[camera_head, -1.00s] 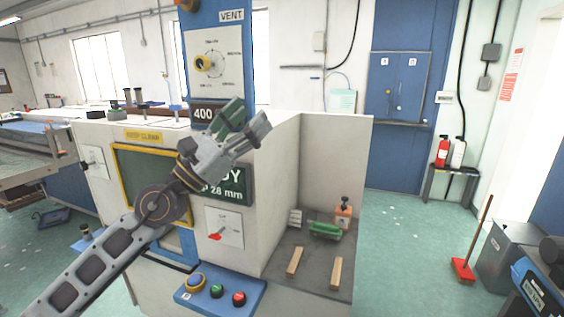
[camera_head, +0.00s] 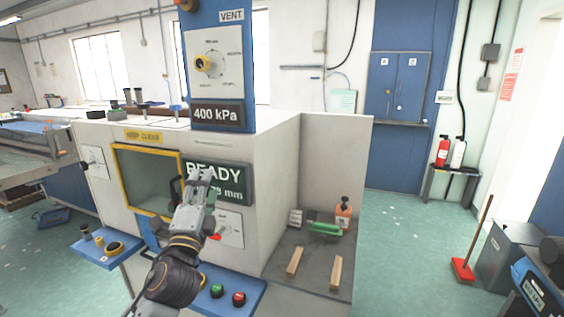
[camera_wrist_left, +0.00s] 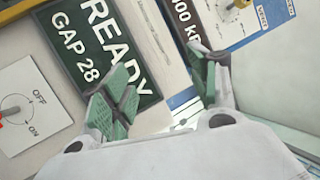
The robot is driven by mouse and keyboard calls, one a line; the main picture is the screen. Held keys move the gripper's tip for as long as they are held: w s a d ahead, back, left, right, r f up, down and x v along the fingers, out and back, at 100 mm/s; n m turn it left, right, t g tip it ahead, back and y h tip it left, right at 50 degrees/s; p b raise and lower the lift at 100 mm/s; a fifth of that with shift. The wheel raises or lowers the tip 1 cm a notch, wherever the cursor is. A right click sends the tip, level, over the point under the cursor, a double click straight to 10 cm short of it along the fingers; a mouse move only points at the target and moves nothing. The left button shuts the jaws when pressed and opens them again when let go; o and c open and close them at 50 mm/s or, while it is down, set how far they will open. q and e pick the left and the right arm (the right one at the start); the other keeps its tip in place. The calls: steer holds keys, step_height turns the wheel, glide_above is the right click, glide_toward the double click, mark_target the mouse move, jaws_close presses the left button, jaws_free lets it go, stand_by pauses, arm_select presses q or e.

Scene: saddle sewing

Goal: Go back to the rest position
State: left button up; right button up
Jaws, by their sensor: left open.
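My left gripper (camera_head: 198,182) is in front of the machine (camera_head: 275,170), pointing up at its green READY sign (camera_head: 232,172) and covering part of it. In the left wrist view the two green-padded fingers (camera_wrist_left: 160,90) stand apart with nothing between them. The READY sign (camera_wrist_left: 95,45) fills much of that view, with the text GAP 28 under it. The gripper appears apart from the panel. My right gripper does not show in any view.
The machine has a yellow-framed window (camera_head: 148,180), a blue VENT panel (camera_head: 215,60) and a blue button shelf (camera_head: 250,293). A grey side shelf (camera_head: 312,265) holds two wooden blocks, a green tool and an orange bottle. Open floor (camera_head: 400,250) lies to the right.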

arm_select(q)
steer(key=s+a+f+n+g+y, duration=0.1)
steer(key=s+a+f+n+g, duration=0.2)
steer(key=f, duration=0.6)
steer(key=s+f+n+g+y, duration=0.15)
steer(key=f+n+g, duration=0.25)
steer(key=f, duration=0.4)
steer(key=s+a+f+n+g, duration=0.2)
steer(key=s+f+n+g, duration=0.15)
steer(key=f, duration=0.55)
steer(key=s+d+f+n+g+h, duration=0.2)
steer(key=s+f+n+g, duration=0.55)
steer(key=s+f, duration=1.05)
steer(key=s+f+m+g, duration=0.1)
steer(key=s+f, duration=0.1)
steer(key=f, duration=1.4)
steer(key=s+f+g, duration=0.1)
steer(key=s+f, duration=0.2)
steer(key=f, duration=1.3)
steer(key=s+a+f, duration=0.2)
steer(key=s+f, duration=0.7)
steer(key=s, duration=0.1)
steer(key=s+a+f+g, duration=0.1)
steer(key=s+a+f, duration=0.1)
steer(key=s+f, duration=0.8)
steer(key=shift+s+m+g, duration=0.3)
steer(key=shift+s, duration=0.5)
